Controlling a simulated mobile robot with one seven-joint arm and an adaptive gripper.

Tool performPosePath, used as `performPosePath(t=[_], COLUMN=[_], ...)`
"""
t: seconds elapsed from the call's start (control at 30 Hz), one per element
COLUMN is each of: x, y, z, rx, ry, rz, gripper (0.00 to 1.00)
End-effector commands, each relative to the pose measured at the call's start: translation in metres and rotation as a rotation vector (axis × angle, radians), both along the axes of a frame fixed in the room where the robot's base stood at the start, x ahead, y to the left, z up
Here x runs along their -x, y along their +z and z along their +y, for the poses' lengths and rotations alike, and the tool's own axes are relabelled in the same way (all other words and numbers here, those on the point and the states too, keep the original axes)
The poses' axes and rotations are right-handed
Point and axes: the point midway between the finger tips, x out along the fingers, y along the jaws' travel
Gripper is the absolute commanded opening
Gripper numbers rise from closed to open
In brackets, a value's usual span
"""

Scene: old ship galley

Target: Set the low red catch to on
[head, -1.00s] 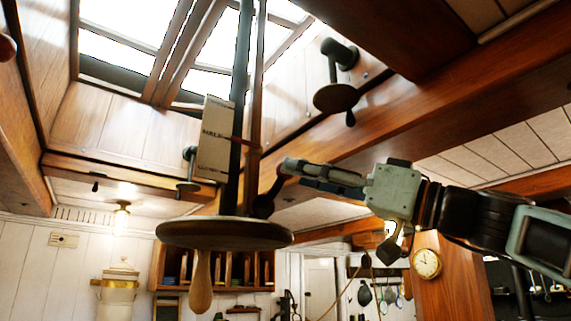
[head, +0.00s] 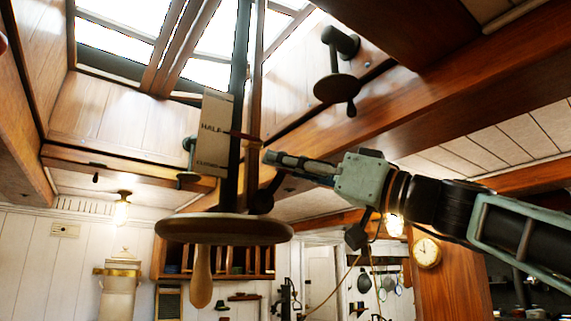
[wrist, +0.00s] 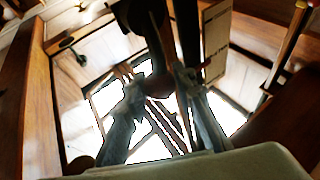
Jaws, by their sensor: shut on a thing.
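My gripper (head: 270,158) reaches in from the right beside the dark vertical post, at the upright wooden rod. In the wrist view its two fingers (wrist: 168,112) stand either side of a dark red-brown handle (wrist: 160,84), which appears to be the catch; they are shut on it. In the head view a dark lever (head: 263,200) hangs just below the fingers, its upper end hidden behind them. I cannot tell whether it is the same part. A pale plate (head: 214,112) marked HALF and CLOSED stands left of the post, with a thin red pointer (head: 243,135) near HALF.
A round wooden disc (head: 222,228) with a hanging handle (head: 201,278) is close below the gripper. A dark crank wheel (head: 336,88) is on the skylight side above. A wooden beam (head: 420,100) runs above my arm. A clock (head: 427,252) hangs lower right.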

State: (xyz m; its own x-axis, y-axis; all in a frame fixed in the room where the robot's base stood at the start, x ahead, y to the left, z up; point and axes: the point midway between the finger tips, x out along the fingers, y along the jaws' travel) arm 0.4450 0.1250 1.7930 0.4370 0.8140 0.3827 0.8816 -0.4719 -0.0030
Motion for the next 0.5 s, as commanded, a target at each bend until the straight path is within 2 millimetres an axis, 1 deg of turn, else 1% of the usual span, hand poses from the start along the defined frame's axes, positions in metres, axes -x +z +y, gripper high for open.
performPosePath(t=[0.5], x=[0.0], y=[-0.0037], z=[-0.0004], rx=[-0.027], ry=[0.002], rz=[0.018], gripper=[0.0])
